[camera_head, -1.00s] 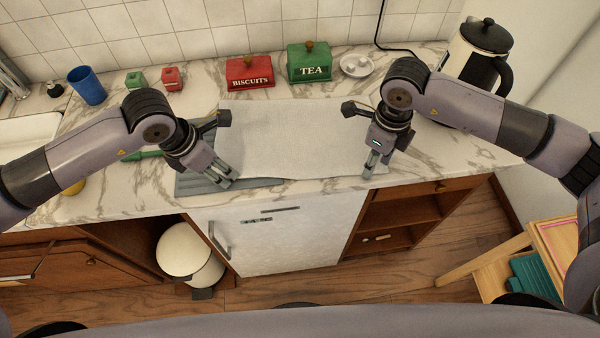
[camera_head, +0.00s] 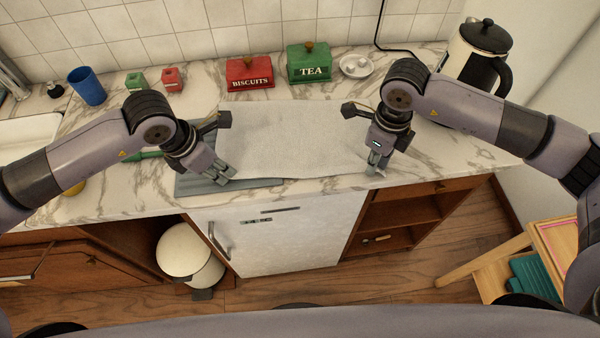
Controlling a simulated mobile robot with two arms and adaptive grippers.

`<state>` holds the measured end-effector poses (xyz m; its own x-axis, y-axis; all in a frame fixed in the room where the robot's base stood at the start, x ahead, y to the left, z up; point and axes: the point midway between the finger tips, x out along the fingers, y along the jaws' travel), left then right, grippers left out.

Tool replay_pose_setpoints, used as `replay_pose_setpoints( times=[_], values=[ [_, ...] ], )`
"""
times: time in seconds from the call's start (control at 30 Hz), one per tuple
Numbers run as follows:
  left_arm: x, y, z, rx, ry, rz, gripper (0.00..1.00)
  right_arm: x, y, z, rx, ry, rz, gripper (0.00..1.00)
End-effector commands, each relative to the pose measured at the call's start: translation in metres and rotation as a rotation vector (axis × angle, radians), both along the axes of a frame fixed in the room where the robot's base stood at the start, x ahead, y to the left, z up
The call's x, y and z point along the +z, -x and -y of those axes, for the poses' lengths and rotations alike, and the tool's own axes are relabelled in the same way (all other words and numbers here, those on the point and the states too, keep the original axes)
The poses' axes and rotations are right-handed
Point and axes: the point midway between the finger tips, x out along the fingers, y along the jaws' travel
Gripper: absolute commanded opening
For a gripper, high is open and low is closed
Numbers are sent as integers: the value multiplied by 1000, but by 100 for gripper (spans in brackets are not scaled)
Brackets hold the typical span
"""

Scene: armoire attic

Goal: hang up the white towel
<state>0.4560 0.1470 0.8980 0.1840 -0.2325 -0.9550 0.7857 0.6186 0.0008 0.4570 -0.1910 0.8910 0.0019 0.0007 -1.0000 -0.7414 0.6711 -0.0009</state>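The white towel (camera_head: 292,140) lies spread on the marble counter, its near edge close to the counter's front. My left gripper (camera_head: 230,174) points down at the towel's near left corner, over a grey ribbed mat (camera_head: 198,184). Its fingers are drawn together and appear shut on the towel there. My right gripper (camera_head: 373,169) is at the towel's near right corner, its fingers also together and apparently shut on the cloth. The pinched cloth is mostly hidden by the fingers.
Behind the towel stand a red biscuits tin (camera_head: 250,74), a green tea tin (camera_head: 309,65) and a white dish (camera_head: 355,66). A kettle (camera_head: 478,58) is at the right back, a blue cup (camera_head: 87,87) at the left. A white bin (camera_head: 187,255) stands below.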

Motion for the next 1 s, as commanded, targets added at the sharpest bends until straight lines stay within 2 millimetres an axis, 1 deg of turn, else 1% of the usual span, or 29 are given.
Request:
replay_pose_setpoints(
  times=[0.43, 1.0],
  values=[
    [-3, -1, -1, 2, -4, 0, 0, -3, 1, 0, 0, 2, -6, 0],
    [-3, -1, -1, 3, -4, 0, 0, -4, 1, 1, 0, 2, -5, 0]
  ],
)
